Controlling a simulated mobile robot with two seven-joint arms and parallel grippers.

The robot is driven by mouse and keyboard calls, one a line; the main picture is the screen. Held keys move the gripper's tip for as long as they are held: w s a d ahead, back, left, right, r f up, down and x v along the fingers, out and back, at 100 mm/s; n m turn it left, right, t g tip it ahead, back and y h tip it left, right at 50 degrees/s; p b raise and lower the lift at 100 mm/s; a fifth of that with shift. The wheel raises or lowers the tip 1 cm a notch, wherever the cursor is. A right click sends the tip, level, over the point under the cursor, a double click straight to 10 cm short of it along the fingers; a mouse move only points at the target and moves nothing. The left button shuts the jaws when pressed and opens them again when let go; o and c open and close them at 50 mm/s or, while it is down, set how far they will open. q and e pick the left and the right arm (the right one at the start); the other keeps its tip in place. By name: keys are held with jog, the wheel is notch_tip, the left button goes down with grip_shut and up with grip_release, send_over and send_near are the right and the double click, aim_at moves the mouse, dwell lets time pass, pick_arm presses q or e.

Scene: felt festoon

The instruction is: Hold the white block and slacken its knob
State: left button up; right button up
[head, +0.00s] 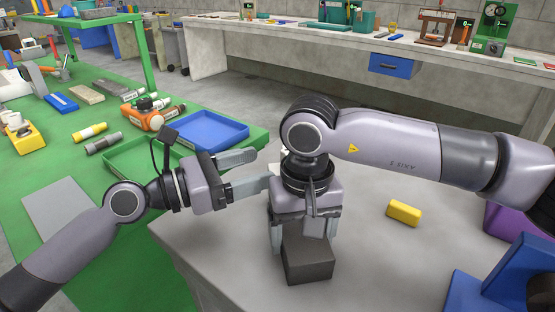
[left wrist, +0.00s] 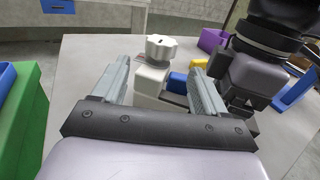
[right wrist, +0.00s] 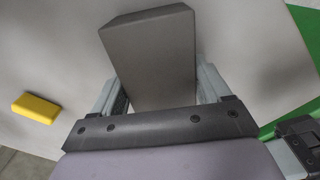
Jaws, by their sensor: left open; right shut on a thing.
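The white block (left wrist: 152,82) stands upright on the grey table, with its white lobed knob (left wrist: 162,47) on top, in the left wrist view. In the head view my right arm hides nearly all of it. My left gripper (head: 262,169) is open, its fingers pointing towards the block; in the left wrist view the block shows between and beyond the fingers, apparently untouched. My right gripper (head: 304,230) points down and is shut on a dark grey block (head: 307,262), which also fills the upper middle of the right wrist view (right wrist: 155,55).
A yellow block (head: 403,212) lies on the grey table (head: 370,265). A blue stand (head: 500,285) and purple bin (head: 505,222) are at the right. Green and blue trays (head: 213,133) lie on the green bench at the left.

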pick_arm(q)
jog(key=shift+v, duration=1.95)
jog(key=shift+r, duration=2.85)
jog(key=w+a+r, duration=0.2)
jog(key=w+a, duration=0.2)
jog(key=a, duration=0.5)
jog(key=shift+r, duration=0.2)
pick_arm(e)
jog(key=o, duration=1.2)
